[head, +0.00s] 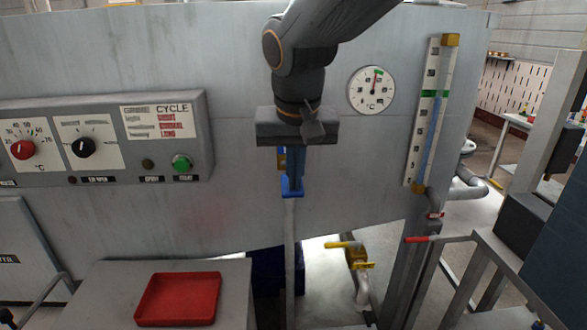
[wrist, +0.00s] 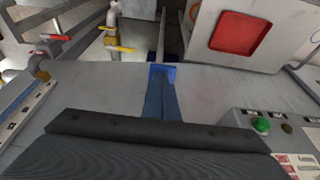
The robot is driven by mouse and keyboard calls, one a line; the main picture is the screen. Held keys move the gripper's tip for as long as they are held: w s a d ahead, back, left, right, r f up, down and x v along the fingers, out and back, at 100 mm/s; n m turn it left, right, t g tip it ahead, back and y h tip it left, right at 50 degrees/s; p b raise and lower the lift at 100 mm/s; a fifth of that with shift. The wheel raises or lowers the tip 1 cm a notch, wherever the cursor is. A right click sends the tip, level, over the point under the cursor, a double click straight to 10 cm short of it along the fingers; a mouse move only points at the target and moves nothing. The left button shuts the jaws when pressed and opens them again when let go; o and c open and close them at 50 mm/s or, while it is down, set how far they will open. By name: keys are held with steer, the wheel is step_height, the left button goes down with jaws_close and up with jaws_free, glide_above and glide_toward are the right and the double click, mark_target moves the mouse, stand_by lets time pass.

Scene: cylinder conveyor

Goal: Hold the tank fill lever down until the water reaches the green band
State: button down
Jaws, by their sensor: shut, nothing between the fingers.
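The fill lever's blue paddle (head: 288,193) shows at the wall panel, just under my gripper (head: 293,187). My gripper is shut and empty, pointing down, with its fingertips at the paddle and seemingly touching it. My fingers hide most of the plate behind the lever. The upright sight gauge (head: 414,150) on the right has a blue water column (head: 428,145). Its top appears close to the green band (head: 441,94); I cannot tell exactly whether it touches.
A round temperature dial (head: 371,91) sits between my arm and the gauge. A control box (head: 100,140) with knobs and a green button is at left. A red tray (head: 178,299) lies on a bench below. Yellow (head: 343,245) and red (head: 421,239) valve handles stick out at lower right.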

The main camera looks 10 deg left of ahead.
steer(key=s+d+r+b, duration=0.1)
steer(key=s+r, duration=0.6)
steer(key=r, duration=0.3)
steer(key=shift+d, duration=0.3)
steer(key=s+d+f+m+g, duration=0.1)
steer(key=d+f+m+g, duration=0.1)
steer(key=d+f, duration=2.4)
step_height(320, 180, down, 2)
steer(key=shift+s+d+f+m+h, duration=0.2)
steer(key=shift+s+d+m+h, duration=0.1)
steer(key=shift+h, duration=0.1)
steer(key=shift+w+a, duration=0.1)
